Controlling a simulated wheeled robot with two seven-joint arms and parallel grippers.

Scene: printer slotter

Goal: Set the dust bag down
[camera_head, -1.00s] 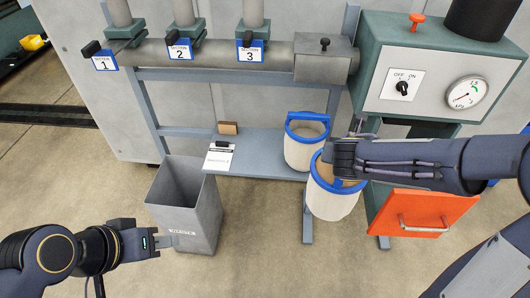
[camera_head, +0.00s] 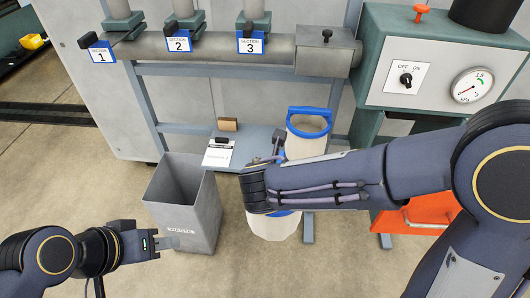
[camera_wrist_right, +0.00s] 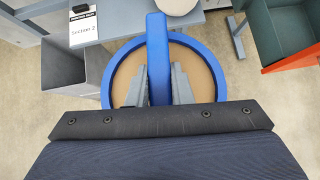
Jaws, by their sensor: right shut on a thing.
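The held dust bag is a pale cylinder with a blue rim and a blue handle (camera_wrist_right: 158,45). In the head view its pale side (camera_head: 272,227) shows below my right forearm, and its top is hidden. My right gripper (camera_wrist_right: 157,82) is shut on the handle, one finger on each side, with the brown inside of the bag below. The bag is just right of the grey bin (camera_head: 196,217); I cannot tell whether its base touches the floor.
A second pale bag with a blue handle (camera_head: 308,122) stands at the right of the low grey shelf (camera_head: 190,146). The shelf also bears a clipboard (camera_head: 219,152) and a brown block (camera_head: 228,124). An orange door (camera_head: 432,210) is at the right. Floor is clear at front.

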